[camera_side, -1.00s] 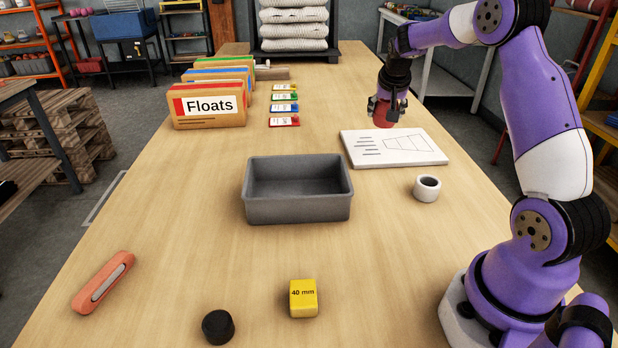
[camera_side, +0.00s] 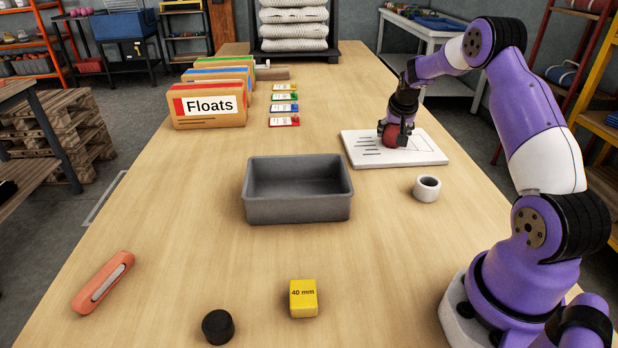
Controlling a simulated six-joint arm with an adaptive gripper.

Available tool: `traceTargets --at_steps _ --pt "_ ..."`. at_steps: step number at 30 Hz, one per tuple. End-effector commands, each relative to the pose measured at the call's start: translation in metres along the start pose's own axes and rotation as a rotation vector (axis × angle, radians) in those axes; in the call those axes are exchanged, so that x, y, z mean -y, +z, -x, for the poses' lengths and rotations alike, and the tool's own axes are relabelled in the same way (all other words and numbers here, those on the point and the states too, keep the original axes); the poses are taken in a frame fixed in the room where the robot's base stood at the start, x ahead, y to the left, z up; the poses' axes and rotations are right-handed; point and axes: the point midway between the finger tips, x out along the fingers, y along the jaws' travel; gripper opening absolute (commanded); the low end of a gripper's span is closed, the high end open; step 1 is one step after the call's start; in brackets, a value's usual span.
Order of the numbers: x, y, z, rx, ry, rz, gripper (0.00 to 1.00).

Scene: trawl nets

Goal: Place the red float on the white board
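The red float (camera_side: 390,138) is between the fingers of my gripper (camera_side: 395,136), low over the middle of the white board (camera_side: 425,153). My gripper points down and is shut on the float, with the fingers covering part of it. The float's lower side appears to be at the board's surface; I cannot tell whether it touches. The white board lies flat on the table and has dark lines and a drawn outline on it.
A grey tray (camera_side: 298,211) stands left of the board, and a white ring (camera_side: 427,188) lies in front of it. A yellow block (camera_side: 303,298), a black cylinder (camera_side: 218,327) and an orange tool (camera_side: 103,283) lie nearer. A "Floats" box (camera_side: 209,106) stands at the back left.

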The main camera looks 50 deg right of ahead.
Motion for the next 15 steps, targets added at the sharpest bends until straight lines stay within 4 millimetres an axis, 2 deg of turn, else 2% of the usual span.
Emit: traceTargets --at_steps 1,2,15 --pt "0.0001 0.0 0.0001 0.0 0.0 0.0 0.95" --pt "0.0001 0.0 0.0002 0.0 0.0 0.0 0.99" --pt "0.0001 -0.0008 0.0015 0.0 0.0 0.0 0.99"
